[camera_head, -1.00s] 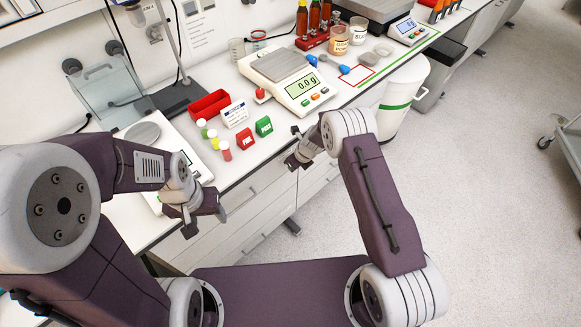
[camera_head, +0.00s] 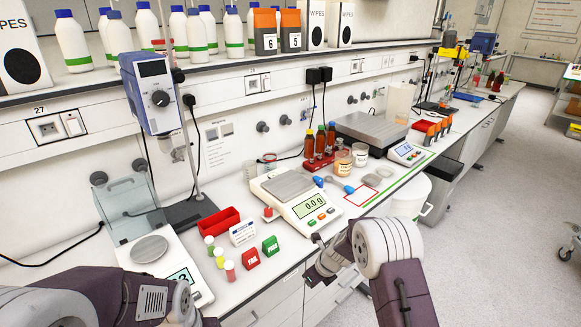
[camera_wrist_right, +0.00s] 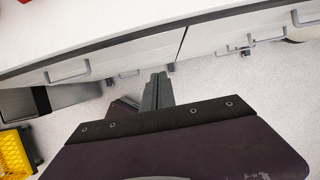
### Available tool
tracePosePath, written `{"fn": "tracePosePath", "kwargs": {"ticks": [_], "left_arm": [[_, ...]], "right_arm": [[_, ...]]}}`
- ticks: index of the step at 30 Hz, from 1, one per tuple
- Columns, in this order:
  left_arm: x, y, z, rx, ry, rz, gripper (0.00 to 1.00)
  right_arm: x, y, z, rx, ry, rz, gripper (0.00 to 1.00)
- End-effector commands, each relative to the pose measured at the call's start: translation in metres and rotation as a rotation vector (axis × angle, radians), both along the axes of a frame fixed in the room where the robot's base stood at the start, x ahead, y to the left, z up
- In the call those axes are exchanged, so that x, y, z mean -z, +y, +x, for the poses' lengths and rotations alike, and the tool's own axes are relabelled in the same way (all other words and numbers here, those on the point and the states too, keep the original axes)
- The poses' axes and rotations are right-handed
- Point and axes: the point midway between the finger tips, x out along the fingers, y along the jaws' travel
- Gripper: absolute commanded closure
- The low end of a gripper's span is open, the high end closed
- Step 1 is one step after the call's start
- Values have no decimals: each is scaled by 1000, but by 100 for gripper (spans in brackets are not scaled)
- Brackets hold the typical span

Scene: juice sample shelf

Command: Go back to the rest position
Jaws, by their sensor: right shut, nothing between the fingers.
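My right gripper (camera_head: 318,258) is in front of the bench's front edge in the head view, apart from everything on the bench. In the right wrist view its fingers (camera_wrist_right: 158,92) are closed together with nothing between them, over the floor beside the drawers. My left arm (camera_head: 150,300) comes in at the lower left of the head view. Its gripper is below the picture and hidden, so its fingers do not show.
The bench (camera_head: 345,225) holds a scale reading 0.0 g (camera_head: 300,205), a smaller balance (camera_head: 160,262), a red tray (camera_head: 219,221), capped vials, and red and green blocks (camera_head: 270,246). Bottles stand on the shelf above. Open floor (camera_head: 480,240) lies to the right.

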Motion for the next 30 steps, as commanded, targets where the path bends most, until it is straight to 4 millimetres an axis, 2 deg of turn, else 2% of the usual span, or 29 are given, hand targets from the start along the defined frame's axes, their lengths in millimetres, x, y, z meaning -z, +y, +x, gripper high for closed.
{"fn": "tracePosePath", "kwargs": {"ticks": [2, 3, 5, 6, 8, 10, 12, 14, 15, 18, 19, 21, 24, 30], "left_arm": [[0, 0, 0, 0, 0, 0, 42], [0, 0, 0, 0, 0, 0, 42], [0, 0, 0, 0, 0, 0, 42], [0, 0, 0, 0, 0, 0, 42], [0, 0, 0, 0, 0, 0, 42], [0, 0, 0, 0, 0, 0, 42], [0, 0, 0, 0, 0, 0, 42], [0, 0, 0, 0, 0, 0, 42], [0, 0, 0, 0, 0, 0, 42], [0, 0, 0, 0, 0, 0, 42], [0, 0, 0, 0, 0, 0, 42], [0, 0, 0, 0, 0, 0, 42], [0, 0, 0, 0, 0, 0, 42], [0, 0, 0, 0, 0, 0, 42]], "right_arm": [[-29, -2, 15, 6, -58, 5, 100], [-53, -4, 19, 11, -95, 7, 100], [-88, -12, 12, -6, -137, -8, 100], [-107, -17, -2, -55, -155, -38, 100], [-127, -27, -31, -213, -182, -120, 100], [-143, -39, -76, -512, -210, -260, 100], [-144, -51, -125, -872, -215, -400, 100], [-139, -60, -163, -1190, -207, -493, 100], [-133, -66, -187, -1402, -196, -538, 100], [-115, -77, -233, -1876, -166, -575, 100], [-111, -79, -242, -1991, -164, -572, 100], [-108, -83, -251, -2195, -176, -578, 100], [-108, -83, -251, -2346, -205, -590, 100], [-108, -83, -250, -2394, -218, -596, 100]]}}
